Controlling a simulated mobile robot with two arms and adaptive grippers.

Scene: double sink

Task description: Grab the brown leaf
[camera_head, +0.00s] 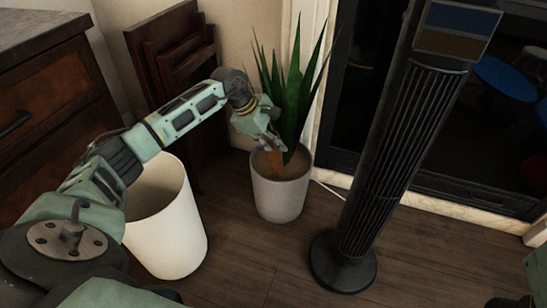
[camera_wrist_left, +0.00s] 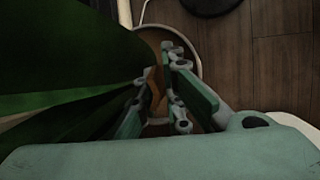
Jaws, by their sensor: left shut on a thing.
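A potted plant with long green leaves (camera_head: 288,85) stands in a light grey pot (camera_head: 279,197). The brown leaf (camera_head: 276,162) is low in the plant, just above the soil, and mostly hidden by my gripper. My left gripper (camera_head: 274,143) reaches down from the left to the plant's base and is shut on the brown leaf. In the left wrist view, a narrow brown strip of the leaf (camera_wrist_left: 155,92) shows between the fingers (camera_wrist_left: 160,66), with large green leaves close on the left. My right gripper is not in view.
A white bin (camera_head: 170,235) stands to the left of the pot, under my left arm. A tall black tower fan (camera_head: 390,150) stands to the right. Folded wooden furniture (camera_head: 175,60) leans on the wall behind. Wooden floor in front of the pot is clear.

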